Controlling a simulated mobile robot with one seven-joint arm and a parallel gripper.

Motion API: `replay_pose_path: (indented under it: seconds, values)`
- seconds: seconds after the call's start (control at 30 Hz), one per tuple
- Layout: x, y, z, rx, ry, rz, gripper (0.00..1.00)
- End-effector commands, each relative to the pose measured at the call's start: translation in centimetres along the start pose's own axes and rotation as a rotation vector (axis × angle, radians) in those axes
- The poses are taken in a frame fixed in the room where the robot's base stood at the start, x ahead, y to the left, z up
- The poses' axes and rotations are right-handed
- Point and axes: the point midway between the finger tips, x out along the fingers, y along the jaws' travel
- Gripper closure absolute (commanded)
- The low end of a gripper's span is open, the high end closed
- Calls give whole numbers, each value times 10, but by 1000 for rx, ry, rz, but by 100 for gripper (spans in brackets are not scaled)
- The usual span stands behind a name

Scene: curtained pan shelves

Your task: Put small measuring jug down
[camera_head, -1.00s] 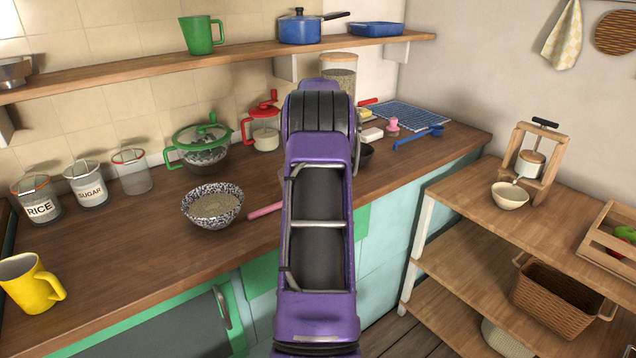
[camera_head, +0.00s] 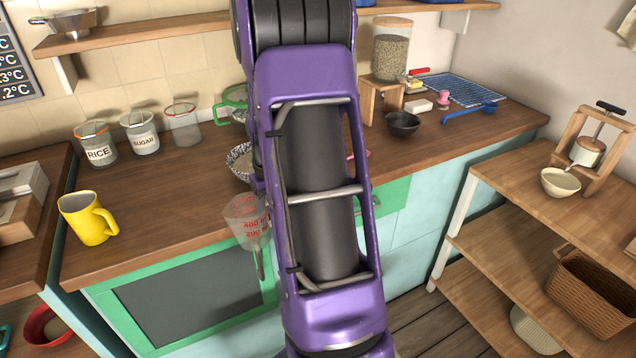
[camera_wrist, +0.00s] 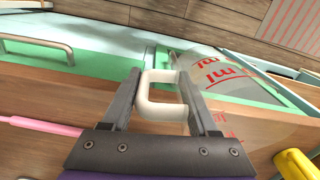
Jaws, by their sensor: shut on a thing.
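The small measuring jug (camera_head: 243,214) is clear with red markings. In the head view it shows just left of my arm, overlapping the counter's front edge. My gripper (camera_wrist: 160,88) is shut on the jug's pale handle in the wrist view, with the clear jug body (camera_wrist: 228,78) to the right of the fingers. My arm hides the gripper and part of the jug in the head view. The wooden counter (camera_head: 165,215) lies behind the jug; I cannot tell whether the jug touches it.
A yellow mug (camera_head: 88,218) stands at the counter's left end. Rice (camera_head: 97,146) and sugar (camera_head: 140,134) jars stand at the back. A speckled bowl (camera_head: 240,162) is partly behind my arm. Bare counter lies between mug and bowl. A shelf unit (camera_head: 510,200) stands at right.

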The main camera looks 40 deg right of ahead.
Motion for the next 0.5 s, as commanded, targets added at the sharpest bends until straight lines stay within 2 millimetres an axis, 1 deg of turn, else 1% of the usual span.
replay_pose_path:
  seconds: [0.03, 0.07, 0.1, 0.17, 0.2, 0.27, 0.3, 0.37, 0.4, 0.5]
  values:
    - [4, -28, 2, -28, -1, -1, 100]
    - [7, -43, 3, -39, -2, -1, 100]
    - [11, -62, 5, -54, -2, -1, 100]
    - [17, -88, 7, -72, -2, -1, 100]
    - [20, -104, 9, -84, -3, 0, 100]
    - [24, -124, 10, -97, -2, 0, 100]
    - [27, -138, 12, -106, -3, 0, 100]
    - [30, -153, 12, -115, -2, 0, 100]
    - [32, -164, 14, -124, -1, 0, 100]
    - [36, -185, 15, -137, -2, -1, 100]
